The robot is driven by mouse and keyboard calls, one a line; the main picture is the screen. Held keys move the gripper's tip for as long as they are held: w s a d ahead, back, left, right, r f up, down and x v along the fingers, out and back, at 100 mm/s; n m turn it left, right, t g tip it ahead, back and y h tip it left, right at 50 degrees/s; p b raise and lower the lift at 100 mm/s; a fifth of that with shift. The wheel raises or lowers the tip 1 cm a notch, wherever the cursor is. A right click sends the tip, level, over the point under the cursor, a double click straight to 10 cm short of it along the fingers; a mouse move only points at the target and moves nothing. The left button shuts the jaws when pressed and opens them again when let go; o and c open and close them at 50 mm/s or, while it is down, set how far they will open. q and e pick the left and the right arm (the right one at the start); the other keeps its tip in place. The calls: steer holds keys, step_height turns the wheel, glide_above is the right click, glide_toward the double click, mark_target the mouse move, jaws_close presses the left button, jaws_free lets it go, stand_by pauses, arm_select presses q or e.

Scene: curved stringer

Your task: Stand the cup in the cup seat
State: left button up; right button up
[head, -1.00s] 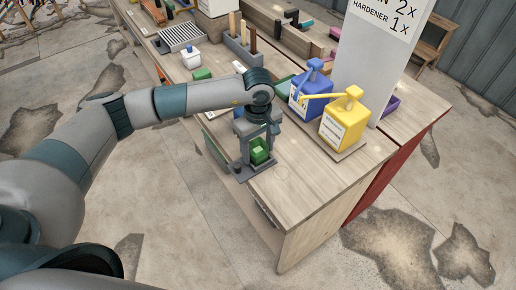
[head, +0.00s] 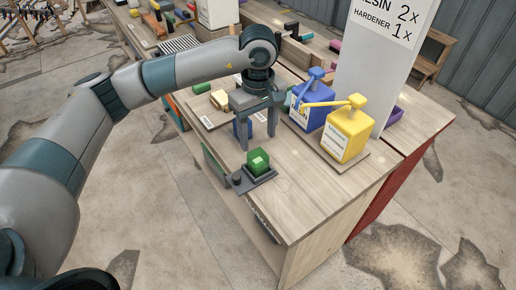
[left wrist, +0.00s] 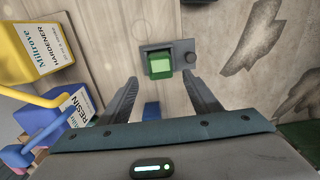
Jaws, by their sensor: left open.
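The green cup (head: 258,160), squarish with a paler green inside, stands on the dark grey cup seat (head: 262,178) near the table's front edge. It looks upright; how deep it sits is hard to tell. In the left wrist view the green cup (left wrist: 159,65) shows within the dark seat (left wrist: 150,47), which has a round knob at one side. My left gripper (head: 258,141) is open and empty, its fingers pointing down just behind and above the cup, apart from it. In the left wrist view the open fingers (left wrist: 160,77) lie either side of the line to the cup. My right gripper is out of view.
A blue pump bottle (head: 311,112) and a yellow pump bottle (head: 346,135) stand right of the gripper. A small blue object (head: 238,130) is partly hidden behind the fingers. A tall white sign (head: 375,65) stands behind. The wooden tabletop (head: 305,200) is clear at the front right.

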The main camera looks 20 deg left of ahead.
arm_select(q)
steer(key=shift+r, duration=0.75)
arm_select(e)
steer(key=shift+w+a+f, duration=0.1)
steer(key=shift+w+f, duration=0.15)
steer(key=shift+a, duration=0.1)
